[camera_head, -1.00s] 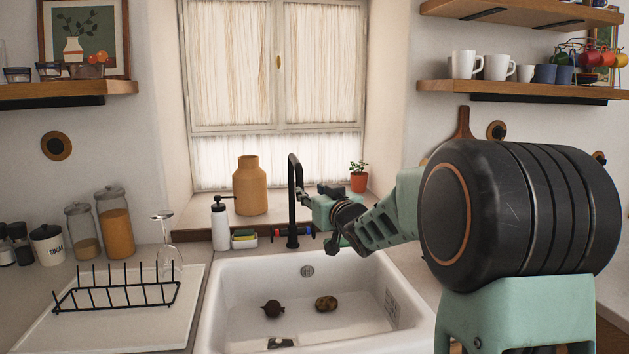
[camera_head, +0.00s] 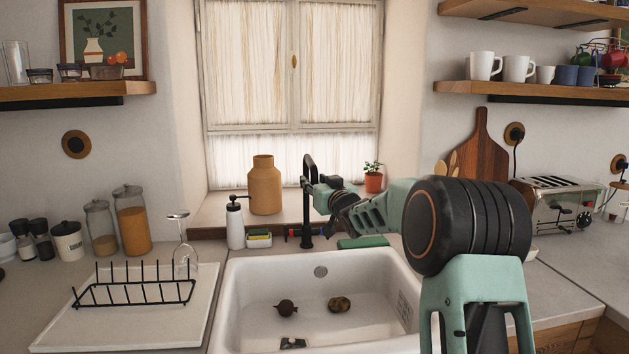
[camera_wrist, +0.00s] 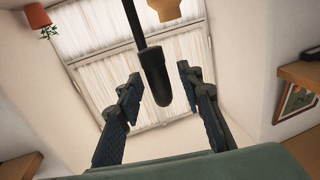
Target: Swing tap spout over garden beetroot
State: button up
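The black tap (camera_head: 307,215) stands behind the sink, its curved spout (camera_head: 308,160) rising in front of the window. The beetroot (camera_head: 287,308) is a dark round root on the sink floor, left of a brown potato (camera_head: 339,304). My gripper (camera_head: 313,188) is at the spout's hanging end, which it partly hides in the head view. In the wrist view my gripper (camera_wrist: 159,76) is open, and the spout's dark end (camera_wrist: 154,78) is between its two fingers, with visible gaps on both sides. The beetroot does not show in the wrist view.
The white sink (camera_head: 240,290) has a drying rack (camera_head: 135,292) to its left. A soap bottle (camera_head: 235,225), a tan vase (camera_head: 265,188) and a potted plant (camera_head: 373,178) stand near the tap. A toaster (camera_head: 562,205) is on the right counter.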

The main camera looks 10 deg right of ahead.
jog(key=shift+w, duration=0.25)
grip_shut()
jog(key=shift+a, duration=0.1)
